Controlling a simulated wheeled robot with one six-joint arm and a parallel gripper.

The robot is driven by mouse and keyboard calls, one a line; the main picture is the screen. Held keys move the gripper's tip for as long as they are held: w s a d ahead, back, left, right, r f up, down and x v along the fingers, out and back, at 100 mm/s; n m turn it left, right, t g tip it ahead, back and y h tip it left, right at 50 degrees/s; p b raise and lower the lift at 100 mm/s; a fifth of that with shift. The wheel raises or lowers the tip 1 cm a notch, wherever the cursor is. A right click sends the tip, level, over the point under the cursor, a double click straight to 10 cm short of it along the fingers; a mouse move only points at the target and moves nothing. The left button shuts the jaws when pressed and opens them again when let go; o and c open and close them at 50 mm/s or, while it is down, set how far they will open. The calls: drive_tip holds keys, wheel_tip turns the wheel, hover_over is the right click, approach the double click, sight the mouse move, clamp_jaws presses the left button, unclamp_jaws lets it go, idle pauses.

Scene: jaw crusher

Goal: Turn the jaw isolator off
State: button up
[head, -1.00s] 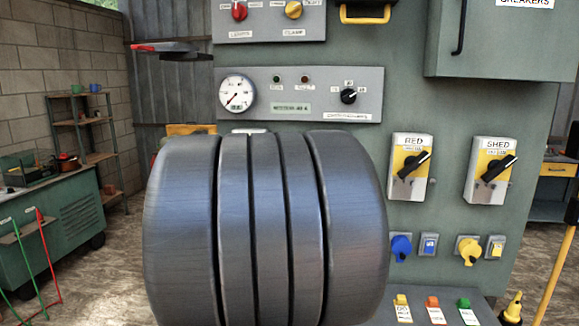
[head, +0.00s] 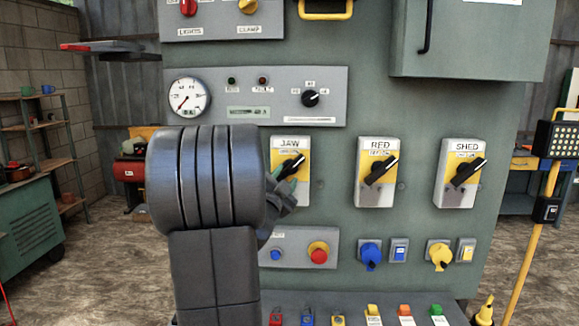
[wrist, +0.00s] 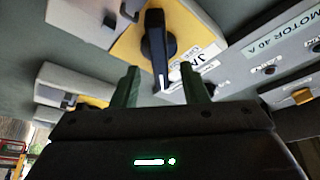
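The jaw isolator (head: 304,195) is a white and yellow box labelled JAW on the green panel. Its black rotary handle (head: 292,164) slants up to the right in the head view. My gripper (head: 281,183) is at the lower left of this handle, its body partly hidden behind my arm. In the wrist view my gripper (wrist: 162,84) is open, with its two green fingers apart. The isolator's black handle (wrist: 156,45) shows just beyond them, its white-marked end in line with the gap. I cannot tell whether the fingers touch it.
The matching RED isolator (head: 376,190) and SHED isolator (head: 456,190) stand to the right. Below are a red button (head: 319,255) and blue and yellow sockets. A meter panel (head: 262,82) is above. A yellow post (head: 530,240) stands at the right.

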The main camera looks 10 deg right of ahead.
sight(289, 171)
drive_tip(key=shift+p+x, duration=0.4)
drive_tip(key=shift+x, duration=1.7)
drive_tip(key=shift+c, duration=0.4)
clamp_jaws()
